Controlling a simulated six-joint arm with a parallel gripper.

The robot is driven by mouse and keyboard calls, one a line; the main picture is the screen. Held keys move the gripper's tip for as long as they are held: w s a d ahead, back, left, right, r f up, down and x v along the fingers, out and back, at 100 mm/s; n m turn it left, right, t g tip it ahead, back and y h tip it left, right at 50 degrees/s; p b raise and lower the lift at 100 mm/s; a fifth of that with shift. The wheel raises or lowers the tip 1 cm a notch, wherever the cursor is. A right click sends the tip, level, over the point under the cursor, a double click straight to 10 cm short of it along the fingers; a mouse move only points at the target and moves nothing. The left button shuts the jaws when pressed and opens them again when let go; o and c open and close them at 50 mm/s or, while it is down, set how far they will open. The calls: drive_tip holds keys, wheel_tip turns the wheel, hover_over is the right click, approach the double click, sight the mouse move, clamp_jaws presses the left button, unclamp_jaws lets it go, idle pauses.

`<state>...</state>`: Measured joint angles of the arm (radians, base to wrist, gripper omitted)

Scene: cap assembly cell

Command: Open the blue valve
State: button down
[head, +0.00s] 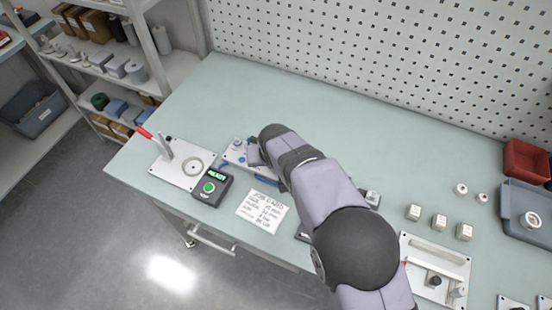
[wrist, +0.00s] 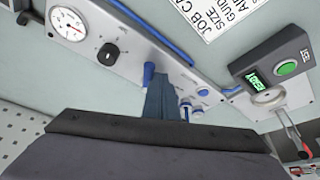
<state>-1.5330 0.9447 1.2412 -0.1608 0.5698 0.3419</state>
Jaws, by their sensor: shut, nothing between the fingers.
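A grey-white valve panel (wrist: 130,62) crosses the upper part of the wrist view, and its left end (head: 233,155) shows in the head view. A blue lever (wrist: 148,72), apparently the blue valve's handle, stands up from the panel. My gripper (wrist: 167,82) has its fingers together with nothing between them, right beside the lever. I cannot tell whether they touch it. The fingers and palm hide part of the panel and the lever's base. In the head view my arm covers most of the panel.
The panel also bears a round gauge (wrist: 68,24), a black knob (wrist: 110,50) and blue-ended fittings (wrist: 203,92). A black box with a green button (head: 209,188), a job card (head: 262,205) and a red-handled press (head: 178,165) are close by. The bench behind is clear.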

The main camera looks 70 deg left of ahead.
drive_tip(key=shift+w+d, duration=0.3)
drive_tip(key=shift+w, duration=0.05)
idle(0.3)
drive_tip(key=shift+w+d, duration=0.25)
drive_tip(key=shift+w, duration=0.6)
idle(0.3)
